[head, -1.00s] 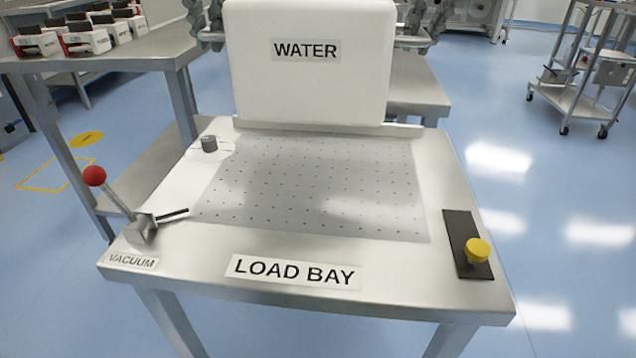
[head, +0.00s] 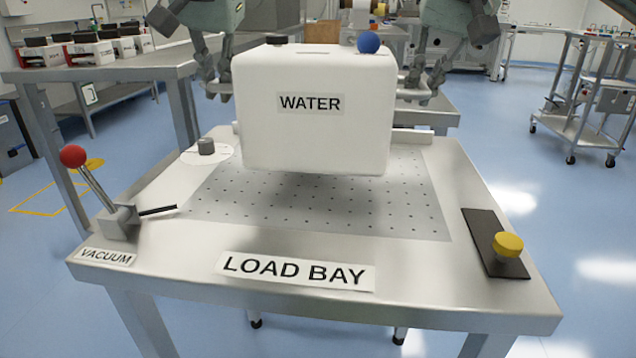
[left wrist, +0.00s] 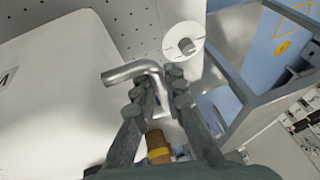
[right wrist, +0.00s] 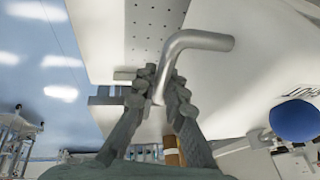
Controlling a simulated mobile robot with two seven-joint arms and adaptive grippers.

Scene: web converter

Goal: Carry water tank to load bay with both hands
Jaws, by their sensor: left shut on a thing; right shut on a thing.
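The white water tank (head: 318,135), labelled WATER, hangs upright just above the perforated plate of the load bay table (head: 190,268), over its far half, with a shadow beneath it. My right gripper (head: 418,92) is at the right side, shut on the other handle, seen in the right wrist view (right wrist: 195,40).
A red-knobbed vacuum lever (head: 95,190) stands at the table's left front. A yellow button (head: 508,245) on a dark plate is at the right. A small dark knob (head: 206,146) sits at the back left. The plate's front half is clear. A metal cart (head: 575,110) stands farther right.

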